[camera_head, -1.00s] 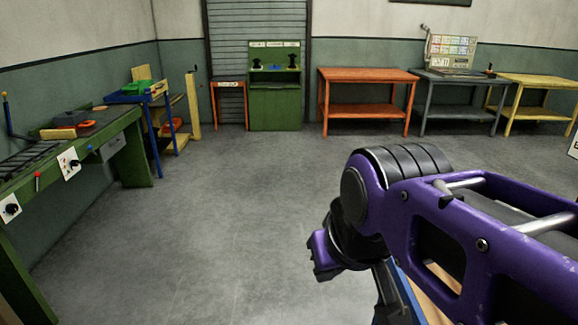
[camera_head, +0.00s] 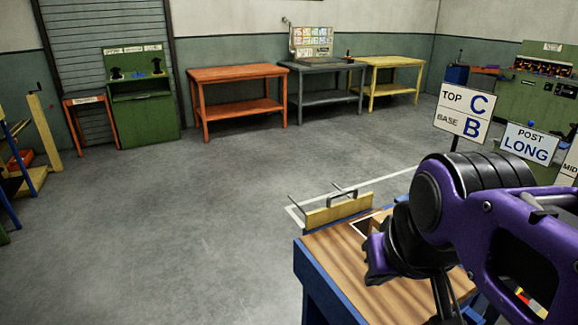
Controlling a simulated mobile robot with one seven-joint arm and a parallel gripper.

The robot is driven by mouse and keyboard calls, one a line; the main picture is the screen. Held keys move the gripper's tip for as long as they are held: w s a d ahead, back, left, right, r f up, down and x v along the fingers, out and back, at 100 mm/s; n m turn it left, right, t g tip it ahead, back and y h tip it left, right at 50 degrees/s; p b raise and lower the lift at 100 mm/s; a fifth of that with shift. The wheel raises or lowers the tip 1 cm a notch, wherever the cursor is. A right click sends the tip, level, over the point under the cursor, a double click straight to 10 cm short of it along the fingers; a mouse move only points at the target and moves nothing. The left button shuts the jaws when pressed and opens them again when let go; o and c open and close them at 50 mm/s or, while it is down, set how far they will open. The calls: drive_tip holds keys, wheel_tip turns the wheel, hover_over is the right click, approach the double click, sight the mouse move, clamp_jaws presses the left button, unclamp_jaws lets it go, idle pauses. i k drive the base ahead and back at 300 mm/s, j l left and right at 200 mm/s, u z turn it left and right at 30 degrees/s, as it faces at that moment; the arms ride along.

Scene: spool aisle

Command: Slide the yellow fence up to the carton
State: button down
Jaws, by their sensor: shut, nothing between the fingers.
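The yellow fence (camera_head: 338,211) is a low, upright yellow bar with a grey handle and thin rods. It stands at the far edge of a wooden-topped bench (camera_head: 345,262) with a blue frame. A small brown-edged rectangular shape (camera_head: 368,224) lies just right of the fence; I cannot tell whether it is the carton or an opening. No carton is clearly visible, and my arm hides much of the bench. My gripper (camera_head: 378,264) is shut and empty, over the bench to the right of and nearer than the fence, apart from it. Its fingertips are hardly visible.
Signs reading "TOP C BASE B" (camera_head: 465,112) and "POST LONG" (camera_head: 529,142) stand behind my arm at right. An orange table (camera_head: 237,73), a grey table (camera_head: 322,66) and a yellow table (camera_head: 392,63) line the back wall. The floor at left centre is clear.

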sight(330, 213)
drive_tip(key=i+z, duration=0.1)
drive_tip(key=z, duration=0.65)
drive_tip(key=k, duration=0.6)
drive_tip(key=k+u, duration=0.1)
drive_tip(key=u, duration=1.15)
drive_tip(key=i+u, duration=0.3)
drive_tip(key=i+l+u, duration=0.25)
drive_tip(key=i, duration=0.15)
drive_tip(key=i+l, duration=0.15)
drive_tip(key=i, duration=0.4)
drive_tip(key=i+l, duration=0.2)
drive_tip(key=i, duration=0.3)
drive_tip(key=i+j+z, duration=0.2)
drive_tip(key=i, duration=0.9)
drive_tip(key=l, duration=0.1)
